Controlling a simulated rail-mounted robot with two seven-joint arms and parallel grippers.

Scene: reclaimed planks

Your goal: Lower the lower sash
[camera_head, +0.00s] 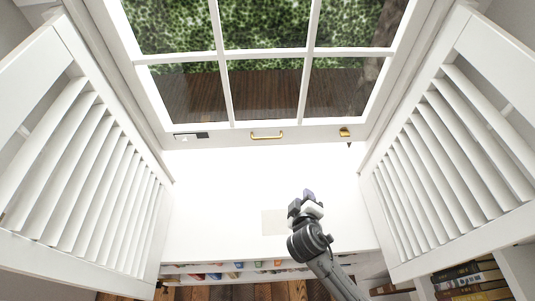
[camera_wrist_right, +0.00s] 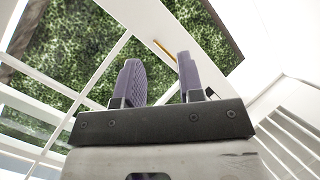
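The lower sash (camera_head: 225,88) is a white frame with several panes, in the upper middle of the head view. A brass bar handle (camera_head: 267,135) sits at the middle of its bottom rail. My right gripper (camera_head: 306,196) is below and a little right of this handle, apart from it. In the right wrist view the two purple fingers of the gripper (camera_wrist_right: 160,72) are spread with nothing between them. A thin brass-coloured bar (camera_wrist_right: 164,47) shows past the fingertips, apart from them. My left gripper is in neither view.
Louvred white shutters stand at the left (camera_head: 80,165) and right (camera_head: 450,150). A brass fitting (camera_head: 345,132) and a small dark-and-white fitting (camera_head: 190,135) lie along the bottom rail. The bright white area below the rail looks clear.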

